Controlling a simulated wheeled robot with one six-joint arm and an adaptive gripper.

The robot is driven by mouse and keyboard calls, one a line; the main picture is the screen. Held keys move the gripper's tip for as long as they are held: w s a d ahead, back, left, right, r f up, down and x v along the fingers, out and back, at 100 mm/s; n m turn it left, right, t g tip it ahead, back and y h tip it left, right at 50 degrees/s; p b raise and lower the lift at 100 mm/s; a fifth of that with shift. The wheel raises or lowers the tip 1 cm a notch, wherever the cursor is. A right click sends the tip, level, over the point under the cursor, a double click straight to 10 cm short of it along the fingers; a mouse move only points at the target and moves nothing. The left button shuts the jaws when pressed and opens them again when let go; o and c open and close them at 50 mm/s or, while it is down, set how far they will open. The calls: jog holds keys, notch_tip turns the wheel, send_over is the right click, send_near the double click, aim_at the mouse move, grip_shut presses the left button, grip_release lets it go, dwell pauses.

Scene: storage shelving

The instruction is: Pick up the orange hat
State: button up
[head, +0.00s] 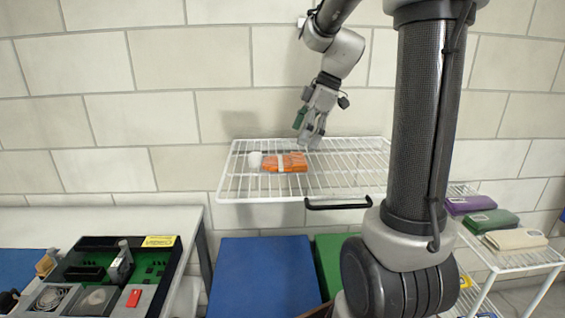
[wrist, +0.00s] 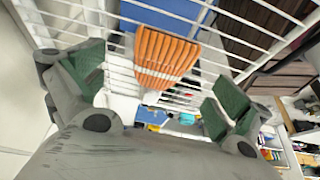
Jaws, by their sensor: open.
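The orange hat (head: 286,162) lies folded on a white wire shelf (head: 232,182), with a pale band or tag across it in the head view. My gripper (head: 308,132) is above the shelf, a little up and to the right of the hat, pointing down and empty. In the wrist view the ribbed orange hat (wrist: 166,54) shows beyond the fingers, near the top middle. The green-padded fingers of my gripper (wrist: 155,88) are wide apart, one at each side, not touching the hat.
A small white item (head: 255,160) lies just left of the hat. A black handle (head: 338,204) is on the shelf's front edge. A tiled wall stands behind. Purple, green and beige folded cloths (head: 516,239) lie on a rack at right. The shelf's right part is bare.

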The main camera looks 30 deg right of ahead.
aim_at(293, 157)
jog(key=x, duration=0.6)
jog(key=shift+s+a+f, duration=0.1)
jog(key=shift+s+a, duration=0.1)
jog(key=c, duration=1)
